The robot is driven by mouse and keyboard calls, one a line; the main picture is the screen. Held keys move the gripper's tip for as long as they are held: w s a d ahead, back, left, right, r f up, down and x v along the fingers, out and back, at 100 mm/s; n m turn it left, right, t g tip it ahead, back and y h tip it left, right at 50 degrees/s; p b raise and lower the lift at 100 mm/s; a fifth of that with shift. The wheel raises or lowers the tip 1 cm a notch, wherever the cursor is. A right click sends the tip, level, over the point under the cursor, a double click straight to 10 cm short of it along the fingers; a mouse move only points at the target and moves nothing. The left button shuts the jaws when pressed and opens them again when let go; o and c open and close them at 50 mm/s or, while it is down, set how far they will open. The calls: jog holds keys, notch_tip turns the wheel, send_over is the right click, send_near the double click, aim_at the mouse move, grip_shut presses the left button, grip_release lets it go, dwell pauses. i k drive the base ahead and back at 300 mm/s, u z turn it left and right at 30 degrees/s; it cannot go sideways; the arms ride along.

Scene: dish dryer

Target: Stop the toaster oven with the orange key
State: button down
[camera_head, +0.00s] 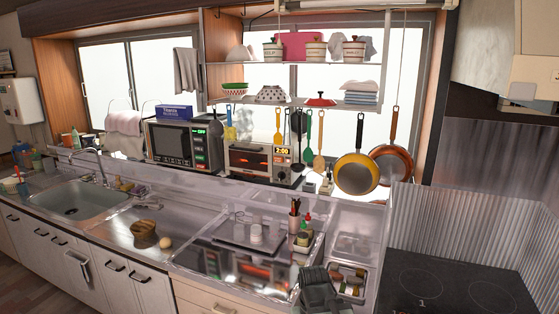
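The toaster oven (250,161) stands on the ledge behind the counter, just right of the microwave. Its front has a dark glass door with an orange-red glow inside. A lit orange display (283,151) reading about 2:00 tops the control panel on its right side. The controls below the display are too small to tell apart, so I cannot pick out the orange key. My dark gripper (318,283) is at the bottom, right of centre, in front of and well apart from the toaster oven. Its fingertips are not clear, so I cannot tell if it is open.
The microwave (170,143) with a green display stands to the left. Utensils and two pans (356,173) hang at the right of the toaster oven. Condiments and a cutlery holder (294,222) stand between my gripper and the ledge. A bowl and egg sit on the counter.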

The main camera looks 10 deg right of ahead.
aim_at(277, 159)
jog(key=u, duration=0.4)
jog(key=i, duration=1.4)
jog(key=u, duration=0.9)
jog(key=k, duration=0.85)
jog(key=u, duration=0.2)
jog(key=i, duration=0.95)
jog(key=z, duration=0.1)
